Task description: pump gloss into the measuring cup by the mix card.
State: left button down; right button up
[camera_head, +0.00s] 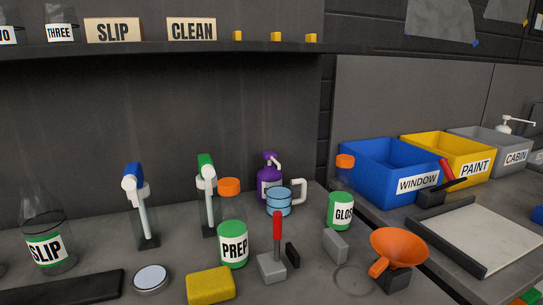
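A green-banded container with a label reading "GLOS" (341,211) stands on the bench right of centre, its last letters turned out of sight. A light-blue cup with a white handle (279,203) stands to its left and may be the measuring cup. A purple pump bottle (268,184) stands just behind the cup, partly hidden by it. I cannot make out a mix card. Neither of my grippers shows in the head view.
A green "PREP" container (233,245), a grey block with a red handle (272,266), a yellow sponge (210,286) and an orange funnel (399,248) crowd the front. Blue, yellow and grey bins (383,195) stand at right. A shelf (150,49) crosses above.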

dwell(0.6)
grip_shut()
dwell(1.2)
